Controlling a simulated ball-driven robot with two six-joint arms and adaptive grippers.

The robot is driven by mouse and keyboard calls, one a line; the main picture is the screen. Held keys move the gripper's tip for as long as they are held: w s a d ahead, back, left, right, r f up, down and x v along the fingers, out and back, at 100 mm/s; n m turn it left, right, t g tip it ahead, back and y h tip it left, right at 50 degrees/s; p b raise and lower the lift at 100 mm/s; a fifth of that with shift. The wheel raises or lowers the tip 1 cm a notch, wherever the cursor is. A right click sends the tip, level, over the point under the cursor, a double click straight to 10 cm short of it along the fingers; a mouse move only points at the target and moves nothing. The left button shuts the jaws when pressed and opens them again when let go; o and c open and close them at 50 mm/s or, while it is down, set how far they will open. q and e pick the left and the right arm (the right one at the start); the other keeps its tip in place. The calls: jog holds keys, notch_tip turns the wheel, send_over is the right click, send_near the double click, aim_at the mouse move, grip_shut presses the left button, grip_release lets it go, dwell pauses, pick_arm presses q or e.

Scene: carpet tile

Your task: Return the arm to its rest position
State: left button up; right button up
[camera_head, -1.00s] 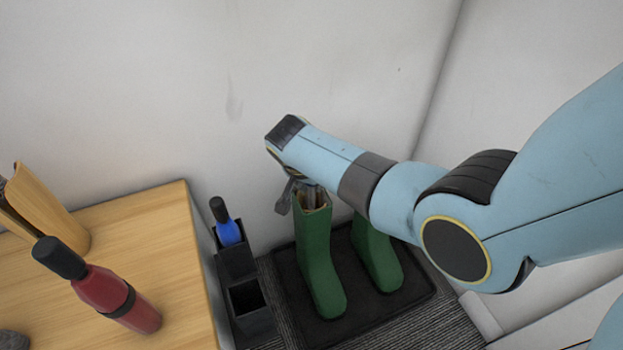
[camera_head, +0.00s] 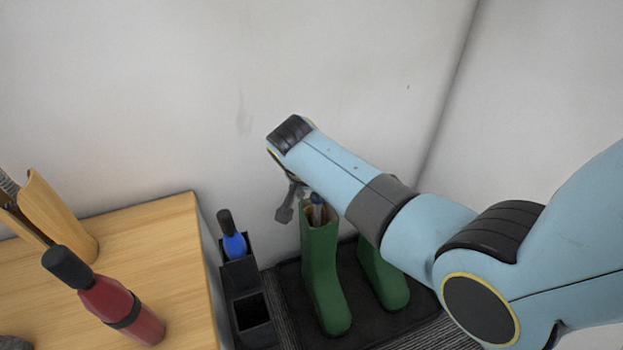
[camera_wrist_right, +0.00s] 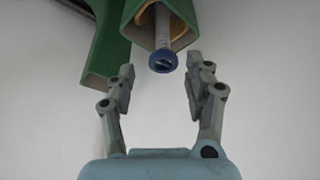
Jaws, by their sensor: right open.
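My right arm comes in from the right in the head view. My right gripper (camera_head: 302,204) hangs near the top of the left green boot (camera_head: 322,275) and is partly hidden by the wrist. In the right wrist view, its two fingers (camera_wrist_right: 160,90) stand apart with nothing between the tips. A grey stick with a blue round end (camera_wrist_right: 163,62) pokes out of the boot's opening (camera_wrist_right: 175,40), just beyond the fingertips. It also shows in the head view (camera_head: 317,198). My left gripper is not in view.
A second green boot (camera_head: 382,275) stands to the right on a dark tray (camera_head: 290,290). A black holder (camera_head: 252,316) with a blue bottle (camera_head: 235,243) stands left of it. A wooden table (camera_head: 180,230) bears a red bottle (camera_head: 122,310) and a wooden holder (camera_head: 60,215). Walls are close behind.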

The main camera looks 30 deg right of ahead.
jog(key=v, duration=0.8)
jog(key=s+d+f+n+y+p, duration=0.1)
jog(key=s+f+n, duration=0.3)
jog(key=s+f, duration=0.4)
jog(key=s+d+f+n+g+y+p, duration=0.1)
jog(key=s+f+n+p, duration=0.3)
jog(key=s, duration=1.9)
jog(key=s+d+f+n+y+p, duration=0.1)
jog(key=s+d+f+n+p, duration=0.1)
jog(key=s+f, duration=1)
jog(key=shift+s+d+n+g+p, duration=0.2)
jog(key=shift+s+n+g+p, duration=0.25)
jog(key=shift+s+n, duration=1.15)
jog(key=shift+s+m, duration=0.5)
jog(key=shift+c, duration=0.3)
